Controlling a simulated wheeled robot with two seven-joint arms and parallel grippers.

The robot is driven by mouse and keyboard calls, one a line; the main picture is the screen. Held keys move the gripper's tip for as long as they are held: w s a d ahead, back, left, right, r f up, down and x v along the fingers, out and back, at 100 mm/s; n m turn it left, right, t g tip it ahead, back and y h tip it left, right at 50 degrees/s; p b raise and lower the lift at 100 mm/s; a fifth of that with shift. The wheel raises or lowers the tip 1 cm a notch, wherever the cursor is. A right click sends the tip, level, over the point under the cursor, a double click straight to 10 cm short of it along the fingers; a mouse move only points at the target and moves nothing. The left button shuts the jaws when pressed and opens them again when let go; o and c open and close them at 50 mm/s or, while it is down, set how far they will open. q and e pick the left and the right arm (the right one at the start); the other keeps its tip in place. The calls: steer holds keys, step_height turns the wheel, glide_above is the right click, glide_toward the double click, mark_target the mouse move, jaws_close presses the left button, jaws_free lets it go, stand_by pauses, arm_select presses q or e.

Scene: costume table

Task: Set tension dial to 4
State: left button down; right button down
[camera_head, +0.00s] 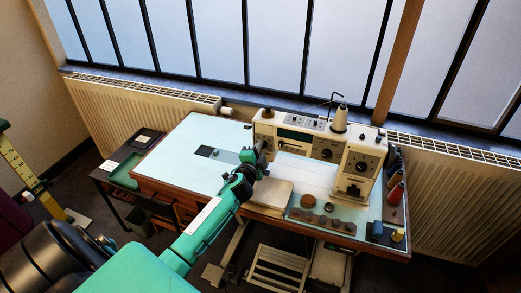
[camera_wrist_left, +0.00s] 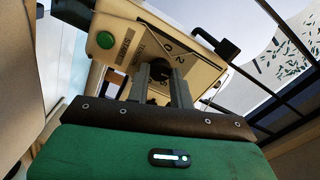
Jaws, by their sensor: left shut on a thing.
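The cream sewing machine (camera_head: 300,138) stands on the pale table top. My left gripper (camera_head: 262,158) reaches to the left end of the machine in the head view. In the left wrist view its two grey fingers (camera_wrist_left: 160,85) are shut on the black tension dial (camera_wrist_left: 155,72), on the machine's cream end face (camera_wrist_left: 150,48). Printed numbers, among them 0 and 2, show by the dial. The fingers hide much of the dial, and I cannot tell its setting. My right gripper is in neither view.
A green button (camera_wrist_left: 105,40) sits on the same face as the dial. The table (camera_head: 180,150) has free room to the left. Thread spools (camera_head: 395,190) and a tray of round brown pieces (camera_head: 322,218) lie to the right and front. A radiator (camera_head: 130,105) is behind.

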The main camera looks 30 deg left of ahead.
arm_select(q)
steer(key=shift+m, duration=0.6)
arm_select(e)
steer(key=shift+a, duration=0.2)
arm_select(q)
steer(key=c, duration=1.2)
jaws_free()
steer(key=shift+s, duration=0.1)
steer(key=b+v, duration=0.2)
steer(key=v, duration=1.1)
steer(key=shift+s, duration=0.35)
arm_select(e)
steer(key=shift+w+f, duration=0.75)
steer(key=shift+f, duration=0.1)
